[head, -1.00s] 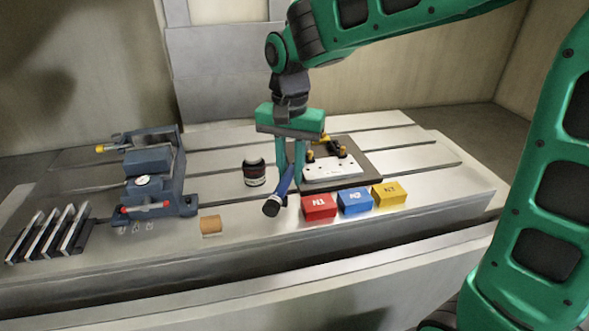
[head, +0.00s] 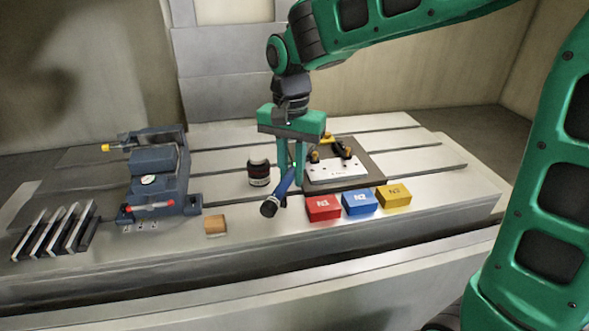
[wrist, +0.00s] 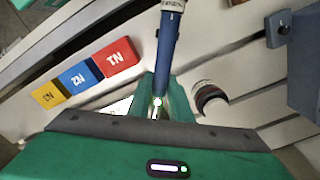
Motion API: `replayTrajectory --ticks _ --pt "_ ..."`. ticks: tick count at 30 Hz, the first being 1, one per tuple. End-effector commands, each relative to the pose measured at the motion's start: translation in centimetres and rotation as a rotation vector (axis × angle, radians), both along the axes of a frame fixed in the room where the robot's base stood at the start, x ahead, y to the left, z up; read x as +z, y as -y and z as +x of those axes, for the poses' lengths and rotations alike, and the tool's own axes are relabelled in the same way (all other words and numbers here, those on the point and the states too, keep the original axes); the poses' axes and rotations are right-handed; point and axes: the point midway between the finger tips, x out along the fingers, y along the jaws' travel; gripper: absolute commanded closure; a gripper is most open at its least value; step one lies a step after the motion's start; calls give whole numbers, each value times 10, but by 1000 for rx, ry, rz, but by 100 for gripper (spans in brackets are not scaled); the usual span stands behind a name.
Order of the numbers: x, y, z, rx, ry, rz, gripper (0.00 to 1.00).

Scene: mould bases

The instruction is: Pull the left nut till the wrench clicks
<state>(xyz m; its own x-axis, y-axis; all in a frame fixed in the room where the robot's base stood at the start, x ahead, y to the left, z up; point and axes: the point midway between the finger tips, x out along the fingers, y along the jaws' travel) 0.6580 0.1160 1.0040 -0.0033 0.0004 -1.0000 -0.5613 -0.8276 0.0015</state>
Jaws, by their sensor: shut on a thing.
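My gripper (head: 291,170) is shut on the blue handle of the wrench (head: 279,190). The wrench's dark end points toward the front edge of the table. In the wrist view, the blue wrench handle (wrist: 169,45) runs up from between my gripper's fingers (wrist: 160,92). A white plate (head: 336,173) lies just right of my gripper, with two brass-coloured nuts at its back; the left nut (head: 315,157) is close to my fingers. The wrench's head is hidden behind my fingers, so I cannot tell whether it sits on a nut.
Red (head: 323,207), blue (head: 360,202) and yellow (head: 394,195) boxes stand in front of the plate. A dark round container (head: 259,173) stands just left of my gripper. A wooden block (head: 215,225), a vise (head: 155,175) and several metal bars (head: 55,232) are further left.

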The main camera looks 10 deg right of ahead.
Motion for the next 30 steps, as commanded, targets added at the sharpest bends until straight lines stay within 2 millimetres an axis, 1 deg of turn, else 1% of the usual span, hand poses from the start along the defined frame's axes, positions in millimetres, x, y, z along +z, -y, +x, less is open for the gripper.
replayTrajectory --ticks 3,5,15,30 --pt "0 8 -6 62 -2 -1 100" --pt "0 10 -7 77 -1 0 100" --pt "3 10 -7 79 1 1 100" --pt "27 10 -6 79 3 1 100"
